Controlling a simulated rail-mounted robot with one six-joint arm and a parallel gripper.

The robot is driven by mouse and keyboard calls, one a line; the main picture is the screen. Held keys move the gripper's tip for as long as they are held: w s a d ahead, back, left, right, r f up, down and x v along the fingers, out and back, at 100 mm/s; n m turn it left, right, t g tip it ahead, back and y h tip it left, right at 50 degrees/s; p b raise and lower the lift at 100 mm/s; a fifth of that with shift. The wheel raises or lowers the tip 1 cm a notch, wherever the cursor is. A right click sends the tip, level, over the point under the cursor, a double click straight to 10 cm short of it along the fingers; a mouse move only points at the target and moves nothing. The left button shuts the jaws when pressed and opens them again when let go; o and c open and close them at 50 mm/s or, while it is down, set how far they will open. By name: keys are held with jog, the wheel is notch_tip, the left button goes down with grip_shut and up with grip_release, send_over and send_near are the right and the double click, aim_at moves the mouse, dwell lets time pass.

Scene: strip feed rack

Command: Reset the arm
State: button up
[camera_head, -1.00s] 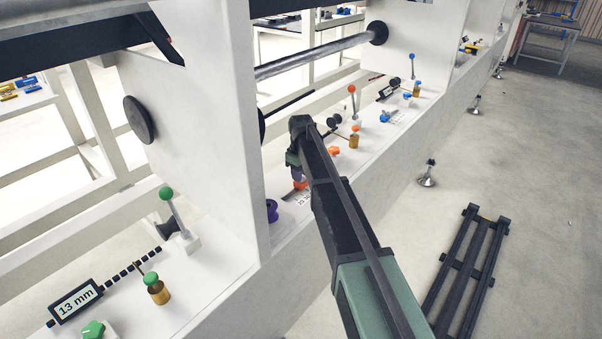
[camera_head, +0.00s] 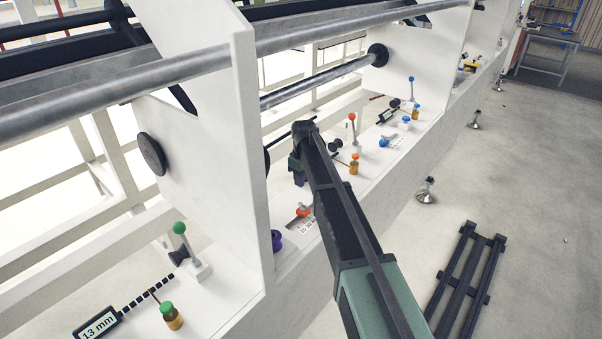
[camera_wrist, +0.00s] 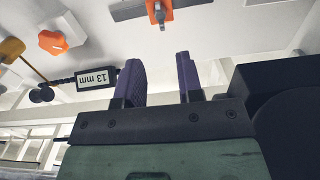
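My gripper (camera_head: 298,178) is at the middle of the white rack, over the station ledge. In the wrist view its two purple fingers (camera_wrist: 160,75) are apart with nothing between them, so it is open. An orange clamp knob (camera_head: 304,210) sits on the ledge just below the gripper, clear of it. The same kind of orange knob shows in the wrist view (camera_wrist: 159,10), beyond the fingertips on a grey strip. My arm hides part of the ledge.
A white upright panel (camera_head: 205,130) stands close left of my gripper. A lever with a red ball (camera_head: 352,118) and an orange-topped bottle (camera_head: 354,165) stand to the right. A steel roller (camera_head: 320,82) crosses behind. A dark pallet frame (camera_head: 468,280) lies on the open floor.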

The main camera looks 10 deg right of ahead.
jog(key=s+r+m+p, duration=0.2)
jog(key=s+m, duration=0.2)
jog(key=s, duration=1.3)
jog(key=s+r+m+p, duration=0.3)
jog(key=s, duration=1.5)
jog(key=shift+s+d+r+m+p, duration=0.2)
jog(key=shift+s+r+m+p, duration=0.05)
jog(key=shift+r+m+p, duration=0.15)
jog(key=shift+f, duration=0.15)
